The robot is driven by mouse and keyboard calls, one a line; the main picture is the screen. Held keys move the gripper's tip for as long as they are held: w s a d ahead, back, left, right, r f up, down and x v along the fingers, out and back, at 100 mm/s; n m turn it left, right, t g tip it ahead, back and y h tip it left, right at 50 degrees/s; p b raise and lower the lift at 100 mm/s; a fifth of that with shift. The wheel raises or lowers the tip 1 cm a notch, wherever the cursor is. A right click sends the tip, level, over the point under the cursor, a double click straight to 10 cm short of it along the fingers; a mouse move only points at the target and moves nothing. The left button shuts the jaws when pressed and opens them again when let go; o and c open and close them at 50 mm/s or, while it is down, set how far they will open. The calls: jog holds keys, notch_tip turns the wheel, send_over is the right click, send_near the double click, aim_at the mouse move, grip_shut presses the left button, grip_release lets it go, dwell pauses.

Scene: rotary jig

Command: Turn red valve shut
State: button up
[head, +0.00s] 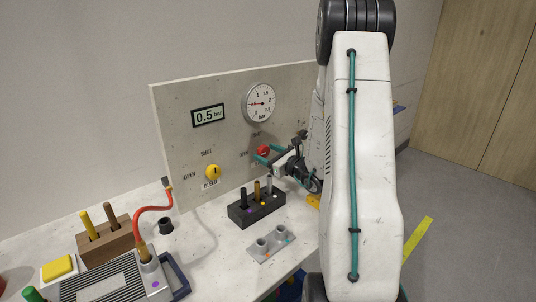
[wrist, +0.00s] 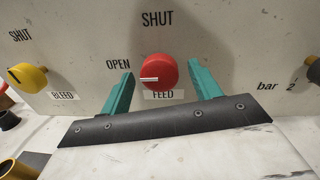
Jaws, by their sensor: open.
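The red valve (wrist: 158,72) is a round knob on the upright panel, labelled FEED below, SHUT above and OPEN at its left. Its white pointer line points left, towards OPEN. In the head view the red valve (head: 263,150) is partly covered by my gripper. My gripper (wrist: 161,72) is open, with one teal finger on each side of the knob. Gaps show between fingers and knob in the wrist view; depth is hard to tell. In the head view my gripper (head: 270,156) is at the panel.
A yellow BLEED valve (head: 212,172) is left of the red one. The panel has a dial gauge (head: 260,103) and a 0.5 bar display (head: 208,115). A black holder (head: 256,210) with upright pegs and a grey plate (head: 271,245) stand on the bench before it.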

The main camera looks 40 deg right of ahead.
jog(key=c, duration=1)
jog(key=shift+m, duration=0.3)
jog(key=m, duration=0.3)
jog(key=shift+m, duration=0.3)
jog(key=m, duration=0.4)
jog(key=shift+m+t, duration=0.3)
jog(key=m, duration=0.4)
jog(key=shift+f+m+h, duration=0.1)
jog(key=shift+m+h, duration=0.2)
jog(key=shift+m, duration=0.1)
jog(key=shift+a+m, duration=0.1)
jog(key=shift+m, duration=2.4)
